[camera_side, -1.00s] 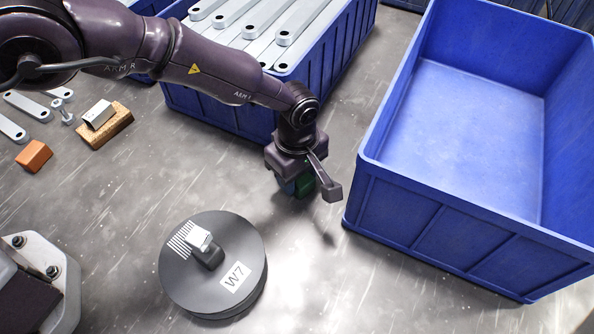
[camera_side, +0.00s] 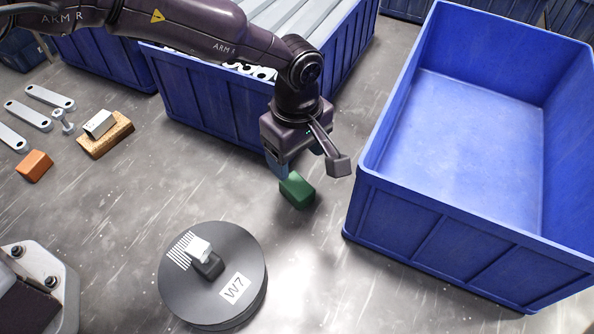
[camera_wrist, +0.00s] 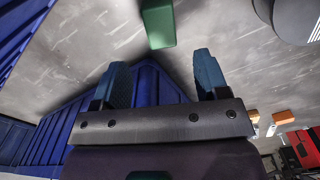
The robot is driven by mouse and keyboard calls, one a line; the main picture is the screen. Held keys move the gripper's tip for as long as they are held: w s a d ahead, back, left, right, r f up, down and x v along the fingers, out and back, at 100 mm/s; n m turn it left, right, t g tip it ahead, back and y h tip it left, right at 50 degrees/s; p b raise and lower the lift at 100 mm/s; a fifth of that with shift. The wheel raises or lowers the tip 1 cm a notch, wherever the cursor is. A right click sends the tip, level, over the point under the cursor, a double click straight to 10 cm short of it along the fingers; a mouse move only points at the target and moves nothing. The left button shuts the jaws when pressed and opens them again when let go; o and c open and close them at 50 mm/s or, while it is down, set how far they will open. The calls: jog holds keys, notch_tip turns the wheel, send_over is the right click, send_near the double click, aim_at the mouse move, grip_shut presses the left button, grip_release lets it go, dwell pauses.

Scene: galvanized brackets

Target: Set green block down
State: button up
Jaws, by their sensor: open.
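The green block (camera_side: 297,191) rests on the grey floor between the round dark disc and the two large blue bins. My gripper (camera_side: 296,160) is just above and behind it, with its blue fingers apart and nothing between them. In the wrist view, the green block (camera_wrist: 158,22) lies beyond the two spread fingertips at the top edge, partly cut off by the frame. The open gripper (camera_wrist: 162,68) looks clear of the block there.
An empty blue bin (camera_side: 440,225) stands to the right. A blue bin (camera_side: 215,105) of metal brackets stands behind my gripper. The round disc marked W7 (camera_side: 232,293) is in front. An orange block (camera_side: 34,166) and a wooden block (camera_side: 118,135) lie left. Floor between is clear.

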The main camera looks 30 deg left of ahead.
jog(key=shift+r, duration=1.75)
